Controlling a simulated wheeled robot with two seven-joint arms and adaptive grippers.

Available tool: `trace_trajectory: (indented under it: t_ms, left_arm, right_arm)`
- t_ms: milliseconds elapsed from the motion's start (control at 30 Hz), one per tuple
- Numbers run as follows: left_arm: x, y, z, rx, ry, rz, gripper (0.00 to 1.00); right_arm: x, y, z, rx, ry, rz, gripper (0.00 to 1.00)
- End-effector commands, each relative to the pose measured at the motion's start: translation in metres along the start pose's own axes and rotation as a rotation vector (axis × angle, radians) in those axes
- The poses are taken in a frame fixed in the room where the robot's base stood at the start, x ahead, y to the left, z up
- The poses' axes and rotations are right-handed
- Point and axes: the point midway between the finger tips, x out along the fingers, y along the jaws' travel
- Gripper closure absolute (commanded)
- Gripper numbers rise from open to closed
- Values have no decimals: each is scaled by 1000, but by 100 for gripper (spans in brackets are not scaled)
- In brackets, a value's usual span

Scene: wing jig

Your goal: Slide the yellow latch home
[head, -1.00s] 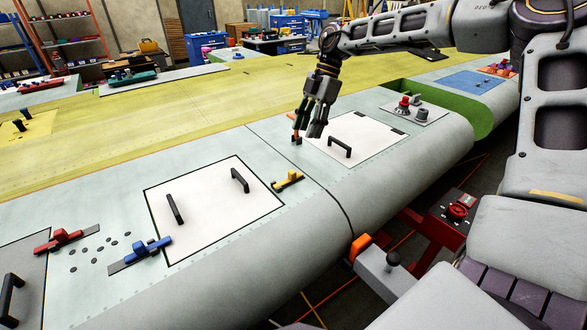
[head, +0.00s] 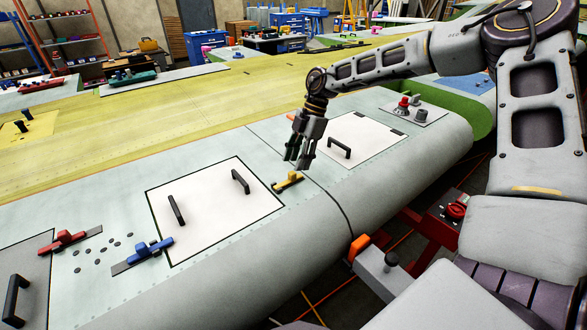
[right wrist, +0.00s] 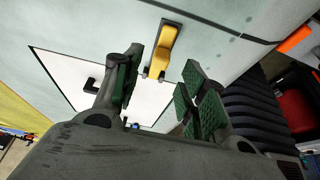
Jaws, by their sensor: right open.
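The yellow latch (head: 287,181) sits on a short dark track on the wing skin, beside the right edge of the white panel (head: 215,215) with two black handles. In the right wrist view the yellow latch (right wrist: 161,51) shows beyond and between the open fingers. My right gripper (head: 298,163) is open and empty, just above and behind the latch in the head view. It also shows in the right wrist view (right wrist: 155,92), with green finger pads apart. I cannot tell any contact with the latch. My left gripper is not in view.
A blue latch (head: 141,254) and a red latch (head: 66,241) lie to the left. A second white panel (head: 375,140) with a handle (head: 339,148) is to the right. A red knob box (head: 456,210) stands beyond the wing's front edge.

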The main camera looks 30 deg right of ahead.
Motion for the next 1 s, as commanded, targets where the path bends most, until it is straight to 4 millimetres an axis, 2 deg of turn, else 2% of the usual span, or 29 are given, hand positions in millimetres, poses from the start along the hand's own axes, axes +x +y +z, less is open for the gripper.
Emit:
trace_trajectory:
  t_ms: [200, 400, 867, 1000]
  left_arm:
    - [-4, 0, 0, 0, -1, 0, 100]
    - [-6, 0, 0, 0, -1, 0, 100]
    - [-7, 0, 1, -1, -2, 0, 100]
    - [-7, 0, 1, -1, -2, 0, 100]
  right_arm:
    - [22, -1, 0, 0, -1, -3, 58]
    - [36, 0, 0, 0, 0, -1, 58]
    - [41, 0, 0, 0, 0, 0, 58]
    - [41, 0, 0, 0, -1, 0, 76]
